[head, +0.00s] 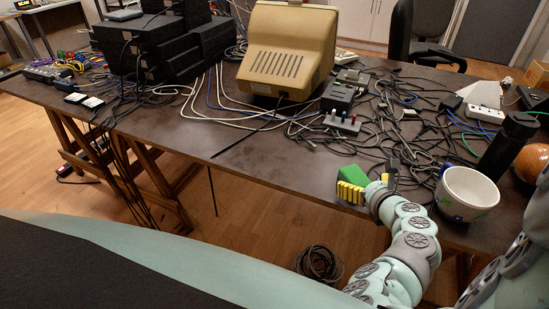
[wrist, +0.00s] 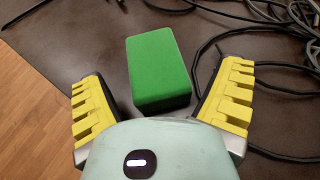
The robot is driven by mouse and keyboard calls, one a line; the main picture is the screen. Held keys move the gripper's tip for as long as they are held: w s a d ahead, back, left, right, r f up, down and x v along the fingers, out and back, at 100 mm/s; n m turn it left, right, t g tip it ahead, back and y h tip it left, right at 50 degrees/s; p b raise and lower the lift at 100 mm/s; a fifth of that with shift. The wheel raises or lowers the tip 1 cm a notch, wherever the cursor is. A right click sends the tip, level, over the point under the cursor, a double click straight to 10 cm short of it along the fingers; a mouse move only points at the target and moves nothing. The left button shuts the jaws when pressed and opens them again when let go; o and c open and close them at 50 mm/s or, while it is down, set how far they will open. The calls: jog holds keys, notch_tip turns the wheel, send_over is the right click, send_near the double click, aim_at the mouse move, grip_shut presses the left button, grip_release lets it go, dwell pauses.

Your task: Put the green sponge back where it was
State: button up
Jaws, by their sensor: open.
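The green sponge (wrist: 158,72) is a bright green block lying on the dark table, near its front edge. In the head view the sponge (head: 352,174) shows just behind my gripper's yellow finger pads. My gripper (wrist: 164,100) is open, with one yellow-padded finger to the left of the sponge and one to the right. Gaps of bare table show between the sponge and each finger. My gripper (head: 368,185) reaches over the table's front edge in the head view. The lower end of the sponge is close to my palm; I cannot tell whether they touch.
A white bowl (head: 467,193) and a black cylinder (head: 508,143) stand right of my gripper, by an orange ball (head: 531,162). Tangled black cables (head: 410,135) lie behind and right of the sponge. A beige monitor (head: 288,50) stands farther back. The table (head: 270,180) left of the sponge is clear.

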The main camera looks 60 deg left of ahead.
jog(key=v, duration=1.1)
jog(key=shift+d, duration=0.4)
